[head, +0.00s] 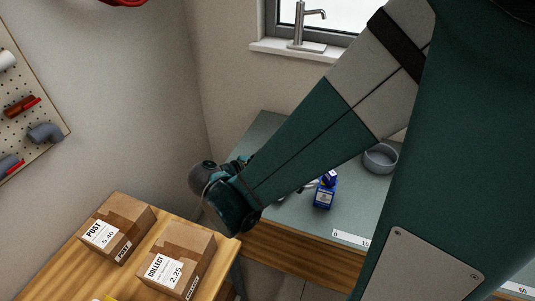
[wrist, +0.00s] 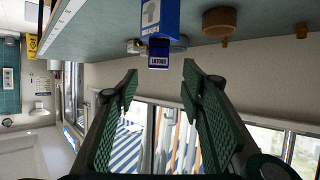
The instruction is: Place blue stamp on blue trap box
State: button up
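The blue trap box (head: 324,197) stands on the grey-green bench top, right of my forearm's end in the head view. In the wrist view, which is upside down, the blue box (wrist: 160,16) hangs from the top edge. A small dark blue block (head: 329,177), seemingly the blue stamp, appears on top of the box; in the wrist view this labelled block (wrist: 158,53) adjoins the box's top end. My gripper (wrist: 160,78) is open and empty, its two green padded fingers apart and clear of the block. In the head view its fingers are mostly hidden by my arm.
A grey round bowl (head: 380,158) stands behind the box to the right. Grey metal parts (wrist: 179,43) show beside the box. A marked ruler strip (head: 352,239) lies along the bench's front edge. Two cartons (head: 176,259) (head: 116,227) sit on the wooden table at lower left.

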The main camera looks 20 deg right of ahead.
jog(key=s+a+r+n+t+y, duration=0.1)
jog(key=a+r+n+t+y, duration=0.5)
jog(key=n, duration=1.1)
jog(key=shift+s+a+t+y, duration=0.2)
jog(key=shift+a+t+y, duration=0.2)
jog(key=shift+a+y, duration=2.5)
